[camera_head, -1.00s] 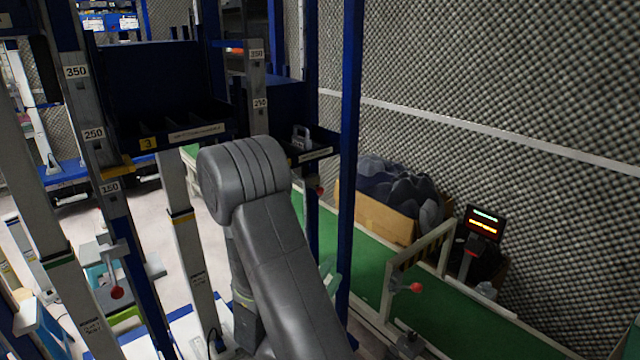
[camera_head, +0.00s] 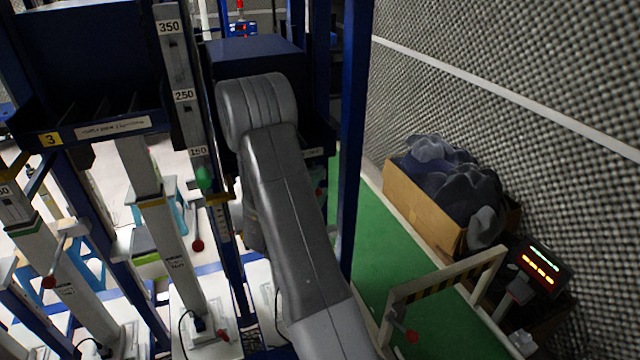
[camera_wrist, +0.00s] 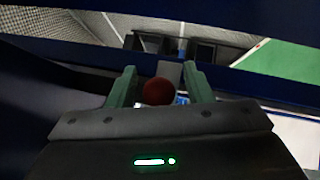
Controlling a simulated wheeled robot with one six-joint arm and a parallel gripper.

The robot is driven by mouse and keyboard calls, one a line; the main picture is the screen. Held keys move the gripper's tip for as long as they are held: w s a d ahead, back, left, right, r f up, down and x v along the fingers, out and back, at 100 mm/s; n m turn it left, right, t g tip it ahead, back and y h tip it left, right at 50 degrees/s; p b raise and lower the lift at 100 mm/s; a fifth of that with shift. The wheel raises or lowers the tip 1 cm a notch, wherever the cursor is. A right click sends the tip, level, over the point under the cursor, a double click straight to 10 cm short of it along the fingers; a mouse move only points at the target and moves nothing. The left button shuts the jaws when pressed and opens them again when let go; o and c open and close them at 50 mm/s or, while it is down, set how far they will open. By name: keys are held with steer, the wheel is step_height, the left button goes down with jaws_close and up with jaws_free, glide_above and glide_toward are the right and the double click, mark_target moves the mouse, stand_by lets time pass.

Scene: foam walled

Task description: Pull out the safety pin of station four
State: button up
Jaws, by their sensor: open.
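My gripper (camera_wrist: 160,72) shows in the wrist view with its two green fingers apart. A dark red ball (camera_wrist: 158,92) shows between the fingers; it may be the knob of the safety pin, and I cannot tell whether the fingers touch it. In the head view my gripper is hidden behind my grey arm. A red knob on a short rod (camera_head: 197,245) hangs left of my arm, below a green ball (camera_head: 204,178) on a post marked 350, 250 and 150. No station number four is readable.
A blue bin labelled 3 (camera_head: 88,130) stands at the left. A blue upright (camera_head: 352,140) stands right of my arm. Beyond it are a green belt (camera_head: 365,235), a cardboard box of dark lumps (camera_head: 425,205), a striped barrier (camera_head: 440,285) and a lit display (camera_head: 540,265).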

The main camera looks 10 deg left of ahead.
steer(key=shift+w, duration=0.15)
jaws_close()
steer(key=shift+s+d+b, duration=0.3)
steer(key=shift+s, duration=0.1)
steer(key=s+d, duration=0.1)
steer(key=s+d+b, duration=0.1)
steer(key=s, duration=0.1)
jaws_free()
